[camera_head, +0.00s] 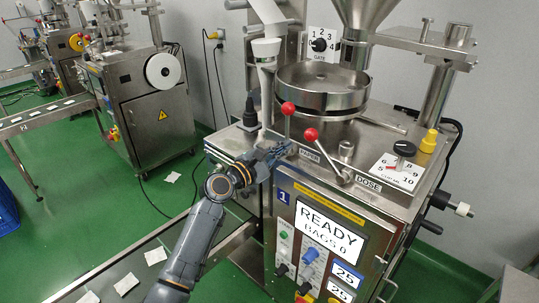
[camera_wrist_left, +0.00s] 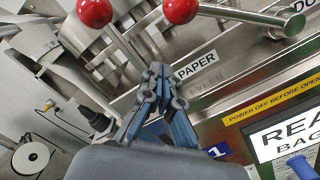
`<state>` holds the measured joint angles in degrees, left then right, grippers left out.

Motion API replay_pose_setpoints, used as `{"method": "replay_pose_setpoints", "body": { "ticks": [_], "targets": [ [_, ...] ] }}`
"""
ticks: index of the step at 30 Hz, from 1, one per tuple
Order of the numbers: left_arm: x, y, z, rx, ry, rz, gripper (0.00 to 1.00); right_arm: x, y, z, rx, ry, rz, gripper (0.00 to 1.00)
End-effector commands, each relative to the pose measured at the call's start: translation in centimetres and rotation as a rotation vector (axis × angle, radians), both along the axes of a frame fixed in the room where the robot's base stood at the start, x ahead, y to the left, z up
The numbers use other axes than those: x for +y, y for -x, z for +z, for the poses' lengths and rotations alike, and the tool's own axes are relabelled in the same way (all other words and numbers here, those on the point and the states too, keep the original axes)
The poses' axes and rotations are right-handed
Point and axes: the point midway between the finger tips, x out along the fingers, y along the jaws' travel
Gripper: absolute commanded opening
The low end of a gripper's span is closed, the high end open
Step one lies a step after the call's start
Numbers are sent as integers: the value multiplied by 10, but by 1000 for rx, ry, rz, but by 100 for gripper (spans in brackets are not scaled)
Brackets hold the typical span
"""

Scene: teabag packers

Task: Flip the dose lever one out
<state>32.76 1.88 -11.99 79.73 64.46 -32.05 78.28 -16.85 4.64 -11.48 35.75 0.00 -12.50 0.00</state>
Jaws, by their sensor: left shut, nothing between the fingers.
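The dose lever (camera_head: 328,157) is a metal rod with a red ball, its pivot beside the DOSE label (camera_head: 368,184) on the machine top. Its rod slants up and left to the ball. The paper lever (camera_head: 288,122), also red-balled, stands further left near the PAPER label (camera_head: 310,155). My left gripper (camera_head: 286,150) is shut and empty, low beside the paper lever's foot and left of the dose lever. In the left wrist view, the closed fingertips (camera_wrist_left: 158,74) point toward the PAPER label, below both red balls; the dose lever's ball (camera_wrist_left: 180,8) is cut by the top edge. Contact cannot be told.
A round metal bowl (camera_head: 322,88) and hopper stand behind the levers. A dial (camera_head: 404,148) and yellow knob (camera_head: 429,140) sit to the right. The front panel display (camera_head: 326,232) reads READY. A conveyor with teabags (camera_head: 155,256) runs at lower left.

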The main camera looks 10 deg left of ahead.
Motion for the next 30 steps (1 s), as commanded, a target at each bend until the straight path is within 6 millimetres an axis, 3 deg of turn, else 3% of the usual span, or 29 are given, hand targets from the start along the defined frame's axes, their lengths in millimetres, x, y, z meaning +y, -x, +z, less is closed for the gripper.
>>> {"method": "replay_pose_setpoints", "body": {
  "ticks": [3, 9, 30],
  "targets": [
    [-15, 4, 17, -1, 2, -1, 0, -1, 4, 17, 7, 1, 0, 40],
    [-28, 10, 24, 1, 1, 0, 0, -1, 8, 26, 12, 2, 0, 40],
    [-28, 9, 31, -26, -37, 1, 0, 0, 8, 28, 13, 1, 0, 40]
  ]
}}
